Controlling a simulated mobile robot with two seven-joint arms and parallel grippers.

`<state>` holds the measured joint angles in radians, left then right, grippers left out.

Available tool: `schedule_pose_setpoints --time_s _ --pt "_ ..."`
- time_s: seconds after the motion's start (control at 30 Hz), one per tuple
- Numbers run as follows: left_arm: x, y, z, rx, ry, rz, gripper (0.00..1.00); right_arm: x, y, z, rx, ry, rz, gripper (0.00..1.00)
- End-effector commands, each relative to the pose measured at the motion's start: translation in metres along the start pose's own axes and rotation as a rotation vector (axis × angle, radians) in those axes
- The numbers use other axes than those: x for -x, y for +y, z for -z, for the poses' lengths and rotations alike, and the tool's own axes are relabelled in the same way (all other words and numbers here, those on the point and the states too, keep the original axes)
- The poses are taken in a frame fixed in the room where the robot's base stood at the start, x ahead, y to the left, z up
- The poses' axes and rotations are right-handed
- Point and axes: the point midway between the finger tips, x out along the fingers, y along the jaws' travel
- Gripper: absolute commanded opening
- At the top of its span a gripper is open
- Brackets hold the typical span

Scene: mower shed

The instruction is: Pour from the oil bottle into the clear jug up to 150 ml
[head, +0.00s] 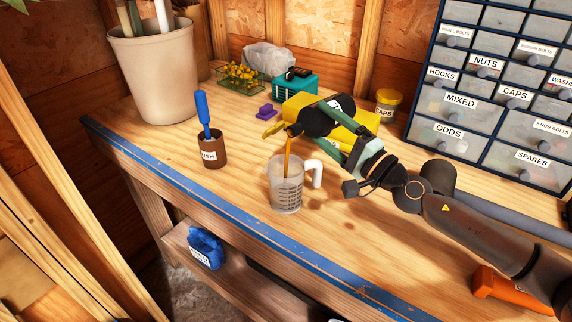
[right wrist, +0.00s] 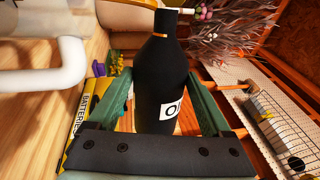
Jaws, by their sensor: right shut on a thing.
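My right gripper (head: 326,122) is shut on the black oil bottle (head: 314,120), which is tipped with its neck to the left above the clear jug (head: 286,192). An amber stream (head: 288,146) runs from the bottle's mouth down into the jug. The jug stands upright on the bench, with dark scale marks and a white handle on its right. I cannot read the oil level against the marks. In the right wrist view the bottle (right wrist: 162,75) sits between the green fingers (right wrist: 160,95), its label partly showing; the jug's white handle (right wrist: 45,75) is at left. My left gripper is not in view.
A brown pot with a blue-handled brush (head: 212,150) stands left of the jug. A yellow batteries box (head: 352,118) lies behind the bottle, near a yellow-lidded jar (head: 387,104). A drawer cabinet (head: 440,131) stands at back right. The bench's blue front edge (head: 240,220) is close to the jug.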

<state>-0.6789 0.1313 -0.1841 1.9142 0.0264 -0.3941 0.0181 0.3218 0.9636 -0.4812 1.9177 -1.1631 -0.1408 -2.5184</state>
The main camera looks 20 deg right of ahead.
Motion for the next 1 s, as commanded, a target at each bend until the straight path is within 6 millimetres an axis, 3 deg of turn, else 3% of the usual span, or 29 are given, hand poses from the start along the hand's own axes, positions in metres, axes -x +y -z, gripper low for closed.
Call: schedule_pose_setpoints --time_s 1.0 --pt "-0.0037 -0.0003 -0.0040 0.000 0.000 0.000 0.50 0.0001 -0.0019 -0.0001 0.080 -0.015 0.002 0.00"
